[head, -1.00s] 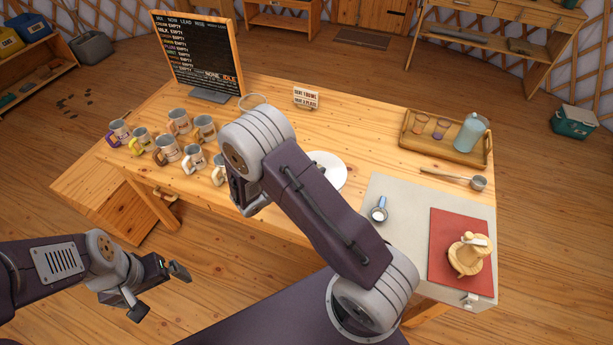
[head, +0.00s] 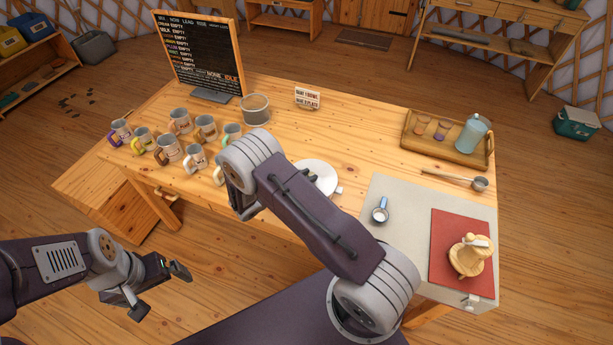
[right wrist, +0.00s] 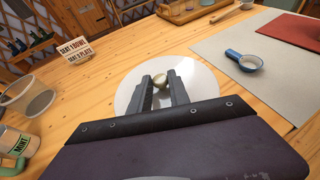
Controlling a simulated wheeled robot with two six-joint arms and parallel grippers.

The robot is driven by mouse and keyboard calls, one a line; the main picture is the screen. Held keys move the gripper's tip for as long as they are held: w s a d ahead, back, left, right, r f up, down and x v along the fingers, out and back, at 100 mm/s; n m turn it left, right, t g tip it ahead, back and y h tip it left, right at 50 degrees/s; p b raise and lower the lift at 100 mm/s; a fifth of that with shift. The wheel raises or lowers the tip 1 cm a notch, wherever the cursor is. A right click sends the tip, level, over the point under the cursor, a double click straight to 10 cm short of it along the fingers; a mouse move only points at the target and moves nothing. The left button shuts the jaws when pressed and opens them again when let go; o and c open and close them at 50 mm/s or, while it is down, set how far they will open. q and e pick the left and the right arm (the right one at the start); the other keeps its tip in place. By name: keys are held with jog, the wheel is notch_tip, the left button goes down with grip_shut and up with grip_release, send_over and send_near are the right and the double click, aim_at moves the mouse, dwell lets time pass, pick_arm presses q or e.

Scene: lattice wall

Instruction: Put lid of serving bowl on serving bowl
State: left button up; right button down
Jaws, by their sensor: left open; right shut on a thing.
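A round white lid (right wrist: 205,80) with a pale gold knob (right wrist: 187,77) shows in the right wrist view. My right gripper (right wrist: 168,82) is shut on the knob, with a finger on each side. In the head view the white disc (head: 318,178) is partly hidden by my right arm; a small white piece (head: 339,190) shows at its edge, and I cannot tell what it belongs to. A round grey open vessel (head: 256,108) stands near the board; I cannot tell whether it is the serving bowl. My left gripper (head: 163,290) is open and empty, off the table's front.
Several mugs (head: 168,150) stand left on the table (head: 345,125). A small sign (head: 307,98) and a menu board (head: 198,55) are behind. A wooden tray (head: 420,145), a blue-handled scoop (head: 380,212) and a red mat (head: 445,225) are on the right. The table's back middle is clear.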

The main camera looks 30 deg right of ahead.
jog(key=shift+w+f+b, duration=0.1)
jog(key=shift+f+b, duration=0.2)
jog(key=shift+f, duration=0.2)
jog(key=shift+r, duration=0.1)
jog(key=c, duration=1.2)
grip_release()
jog(key=shift+c, duration=0.2)
